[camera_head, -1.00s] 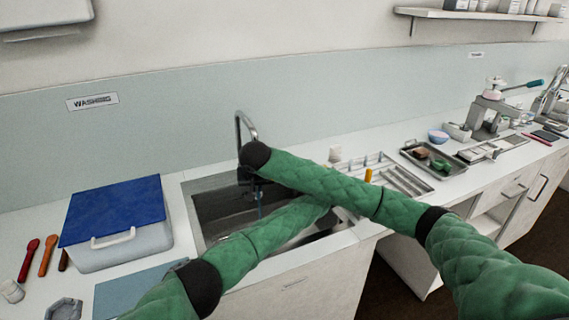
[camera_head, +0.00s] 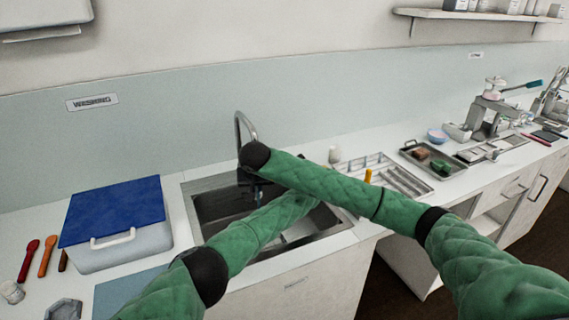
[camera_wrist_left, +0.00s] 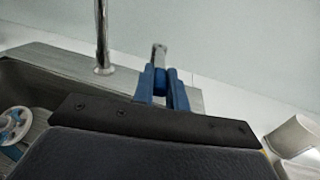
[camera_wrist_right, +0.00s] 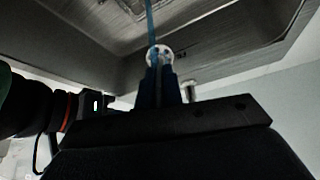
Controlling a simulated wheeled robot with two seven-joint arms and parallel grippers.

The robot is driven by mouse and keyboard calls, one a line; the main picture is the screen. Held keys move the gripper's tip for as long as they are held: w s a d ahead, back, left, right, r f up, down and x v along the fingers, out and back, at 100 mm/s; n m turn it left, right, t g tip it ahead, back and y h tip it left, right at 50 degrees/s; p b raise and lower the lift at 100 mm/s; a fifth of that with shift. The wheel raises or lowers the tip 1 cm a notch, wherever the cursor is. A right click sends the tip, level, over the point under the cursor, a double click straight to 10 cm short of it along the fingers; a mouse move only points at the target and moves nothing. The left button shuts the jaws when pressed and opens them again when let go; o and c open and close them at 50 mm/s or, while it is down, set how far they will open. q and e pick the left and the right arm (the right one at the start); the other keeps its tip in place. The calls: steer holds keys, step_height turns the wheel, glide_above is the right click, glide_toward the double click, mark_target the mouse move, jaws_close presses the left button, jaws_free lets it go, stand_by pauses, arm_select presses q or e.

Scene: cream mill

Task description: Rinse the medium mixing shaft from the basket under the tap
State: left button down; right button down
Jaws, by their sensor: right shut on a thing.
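My right gripper (camera_wrist_right: 157,85) points down into the sink (camera_head: 215,210) and is shut on the mixing shaft (camera_wrist_right: 160,54). The shaft's pale round end with holes shows just beyond the fingertips; the rest is hidden. A thin blue streak, apparently water, runs above it. The tap (camera_head: 240,125) rises behind the sink; its post (camera_wrist_left: 101,35) stands left of my left gripper (camera_wrist_left: 163,80) in the left wrist view. The blue left fingers are at a small grey metal piece (camera_wrist_left: 159,52); whether they grip it is unclear.
A blue-lidded box (camera_head: 115,215) stands left of the sink. A slotted metal rack (camera_head: 400,180) and a tray (camera_head: 430,160) with coloured pieces lie to the right. A white wheel-like part (camera_wrist_left: 14,125) shows at the left edge of the left wrist view. My forearms cross over the sink.

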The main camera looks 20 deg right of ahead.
arm_select(q)
steer(key=shift+a, duration=0.15)
steer(key=shift+s+a+m+h, duration=0.1)
steer(key=shift+a+m+h, duration=0.45)
steer(key=shift+h, duration=0.3)
steer(key=shift+s+a+m+h, duration=0.1)
steer(key=shift+a+m+h, duration=0.4)
steer(key=shift+h, duration=0.35)
steer(key=c, duration=1.4)
jaws_free()
steer(key=s, duration=1.2)
steer(key=shift+d, duration=0.15)
steer(key=shift+w+f, duration=0.1)
